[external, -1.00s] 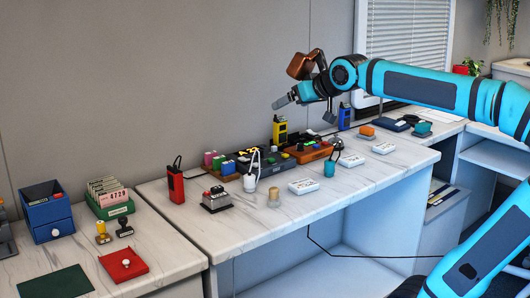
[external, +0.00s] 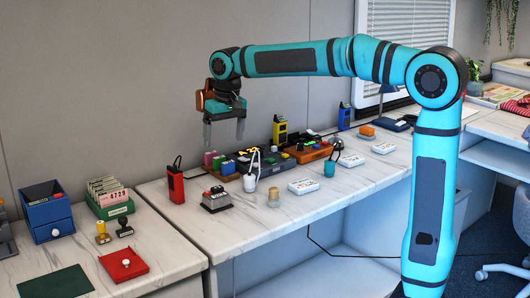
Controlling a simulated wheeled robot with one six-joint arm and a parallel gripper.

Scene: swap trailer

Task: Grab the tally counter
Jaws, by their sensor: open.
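A red handheld radio (external: 176,184) stands left of the box, and a small tan cylinder (external: 273,198) stands to its right. Behind are a white cup (external: 250,183) and a charger rack (external: 262,164) with several devices. White cards (external: 303,186) lie further right.

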